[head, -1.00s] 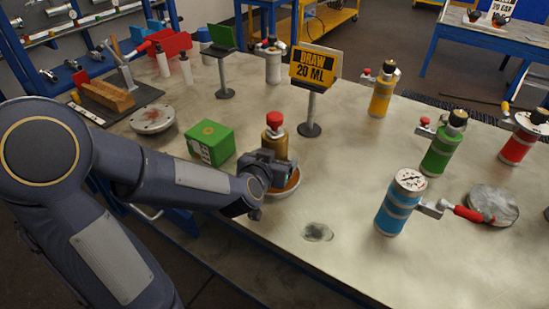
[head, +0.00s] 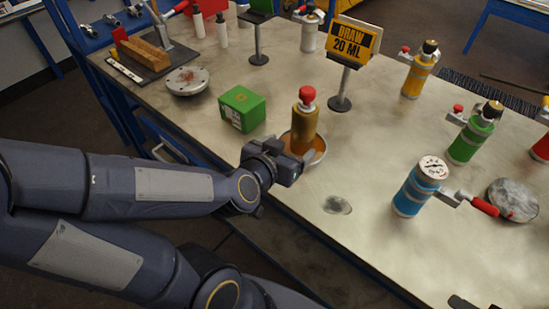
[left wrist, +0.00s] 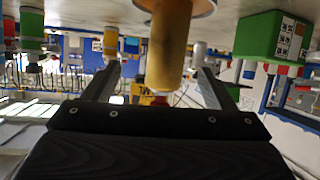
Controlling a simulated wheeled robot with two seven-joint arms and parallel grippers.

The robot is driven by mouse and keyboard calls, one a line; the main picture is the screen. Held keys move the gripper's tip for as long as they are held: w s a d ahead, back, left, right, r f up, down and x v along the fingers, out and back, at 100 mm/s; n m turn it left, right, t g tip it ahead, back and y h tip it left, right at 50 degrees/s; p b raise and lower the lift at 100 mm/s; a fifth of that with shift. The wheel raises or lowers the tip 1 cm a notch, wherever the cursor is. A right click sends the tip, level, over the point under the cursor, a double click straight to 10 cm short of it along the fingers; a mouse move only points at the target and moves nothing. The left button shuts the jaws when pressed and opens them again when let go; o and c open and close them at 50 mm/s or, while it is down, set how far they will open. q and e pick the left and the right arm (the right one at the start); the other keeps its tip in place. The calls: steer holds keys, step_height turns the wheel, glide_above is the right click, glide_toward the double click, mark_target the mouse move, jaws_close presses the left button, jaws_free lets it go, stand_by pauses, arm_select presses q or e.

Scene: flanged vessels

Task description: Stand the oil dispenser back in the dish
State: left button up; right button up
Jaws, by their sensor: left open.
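The oil dispenser is a gold bottle with a red cap (head: 306,118). It stands upright in the shallow dish (head: 320,155), whose orange-brown inside shows beside its base. In the left wrist view the picture is upside down: the dispenser (left wrist: 168,45) rises from the dish (left wrist: 205,6) between my spread fingers. My left gripper (head: 296,165) is open, at the near left side of the dispenser. No contact between fingers and bottle can be made out. A dark piece at the bottom edge of the head view may be my right gripper (head: 474,303); its jaws cannot be read.
A green box (head: 242,109) stands left of the dish. The "DRAW 20 ML" sign (head: 350,45) stands behind it. A blue vessel (head: 419,188) with a red-handled valve stands to the right. The table around a dark stain (head: 337,205) is clear.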

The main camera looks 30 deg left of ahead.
arm_select(q)
steer(key=s+d+n+g+h, duration=0.1)
steer(key=s+g+h, duration=0.3)
steer(key=s+g, duration=0.7)
steer(key=s+r+t+p, duration=0.3)
steer(key=r+p, duration=0.6)
steer(key=shift+d, duration=0.1)
stand_by(0.3)
